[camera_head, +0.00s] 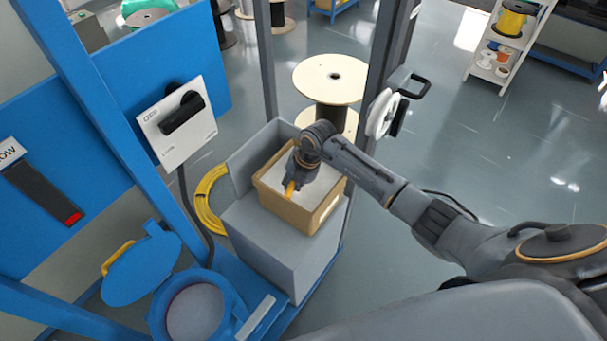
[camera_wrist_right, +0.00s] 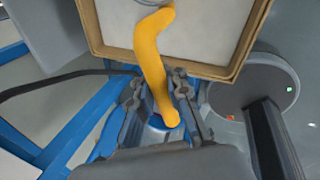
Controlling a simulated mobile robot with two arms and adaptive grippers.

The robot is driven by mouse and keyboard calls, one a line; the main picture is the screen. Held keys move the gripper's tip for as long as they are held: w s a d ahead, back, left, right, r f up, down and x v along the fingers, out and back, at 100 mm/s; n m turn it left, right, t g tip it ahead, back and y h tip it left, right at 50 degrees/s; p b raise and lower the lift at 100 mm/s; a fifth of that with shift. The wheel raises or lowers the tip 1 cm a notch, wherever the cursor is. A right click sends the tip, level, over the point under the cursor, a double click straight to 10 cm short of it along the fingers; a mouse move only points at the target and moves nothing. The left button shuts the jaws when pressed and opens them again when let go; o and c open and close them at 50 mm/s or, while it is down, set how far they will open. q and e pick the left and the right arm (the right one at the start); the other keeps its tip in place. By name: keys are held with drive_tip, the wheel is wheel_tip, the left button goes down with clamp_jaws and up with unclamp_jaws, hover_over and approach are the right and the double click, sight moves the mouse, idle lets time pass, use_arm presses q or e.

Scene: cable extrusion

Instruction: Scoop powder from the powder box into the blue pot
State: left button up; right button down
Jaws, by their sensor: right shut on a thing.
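The powder box (camera_head: 325,211) is an open cardboard box of white powder, standing on a grey block. It also shows at the top of the right wrist view (camera_wrist_right: 92,25). My right gripper (camera_head: 293,181) is over the box, pointing down. It is shut on the yellow handle of a scoop (camera_wrist_right: 150,55). The grey scoop end shows only in part at the top edge of the wrist view, against the powder; how deep it sits I cannot tell. The blue pot (camera_head: 158,318) stands open at the lower left, with a pale inside and its blue lid (camera_head: 140,272) swung aside. My left gripper is not in view.
A blue frame post (camera_head: 110,120) and a switch box (camera_head: 182,122) stand at the left. A grey post (camera_head: 378,75) and a cable spool (camera_head: 330,78) stand behind the box. Yellow cable (camera_head: 205,205) lies left of the block.

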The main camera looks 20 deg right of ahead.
drive_tip(key=shift+r+p, duration=4.4)
drive_tip(key=shift+r, duration=0.85)
